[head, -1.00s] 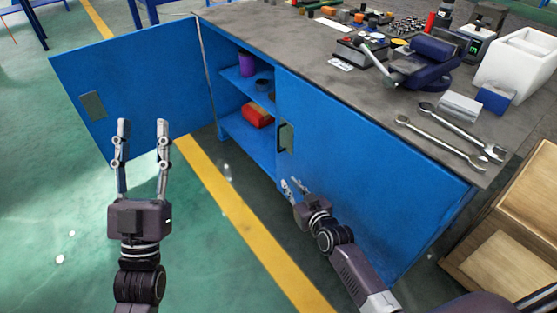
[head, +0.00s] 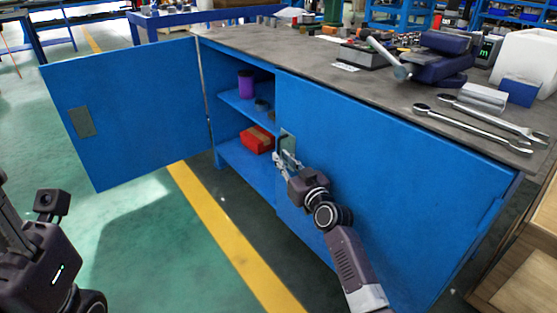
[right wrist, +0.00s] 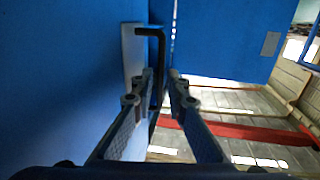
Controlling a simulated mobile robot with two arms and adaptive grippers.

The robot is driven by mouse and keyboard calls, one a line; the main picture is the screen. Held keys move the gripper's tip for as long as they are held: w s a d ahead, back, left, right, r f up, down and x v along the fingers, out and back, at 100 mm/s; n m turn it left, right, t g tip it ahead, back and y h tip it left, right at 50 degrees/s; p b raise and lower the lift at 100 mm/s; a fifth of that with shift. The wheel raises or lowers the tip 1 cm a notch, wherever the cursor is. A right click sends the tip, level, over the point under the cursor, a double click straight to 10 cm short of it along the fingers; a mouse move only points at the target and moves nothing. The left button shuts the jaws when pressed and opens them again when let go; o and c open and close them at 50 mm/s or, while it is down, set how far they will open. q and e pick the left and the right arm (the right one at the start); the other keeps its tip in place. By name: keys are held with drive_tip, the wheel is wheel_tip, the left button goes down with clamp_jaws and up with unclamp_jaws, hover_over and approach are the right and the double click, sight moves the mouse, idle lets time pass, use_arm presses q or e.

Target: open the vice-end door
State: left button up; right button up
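The vice-end door (head: 375,175) is the blue right-hand door of the cabinet, below the vice (head: 440,58), and looks closed. Its dark bar handle (right wrist: 161,62) sits on a pale plate near the door's left edge; in the head view the plate (head: 289,141) is partly covered by my gripper. My right gripper (head: 283,160) is at this handle. In the right wrist view its two fingers (right wrist: 160,78) stand apart on either side of the bar, with gaps showing. My left gripper is only partly in the head view at the lower left, fingertips not visible.
The other blue door (head: 130,110) stands wide open at left. The open shelves hold a purple cylinder (head: 246,84) and a red box (head: 257,139). Wrenches (head: 480,122) lie on the benchtop (head: 330,68). A wooden crate (head: 525,245) stands at right. Floor in front is clear.

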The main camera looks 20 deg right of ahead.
drive_tip(key=shift+w+a+b, duration=0.15)
drive_tip(key=shift+w+b, duration=0.1)
drive_tip(key=shift+w, duration=0.5)
drive_tip(key=shift+w+a+b, duration=0.1)
drive_tip(key=shift+w+b, duration=0.1)
drive_tip(key=shift+w, duration=0.5)
clamp_jaws()
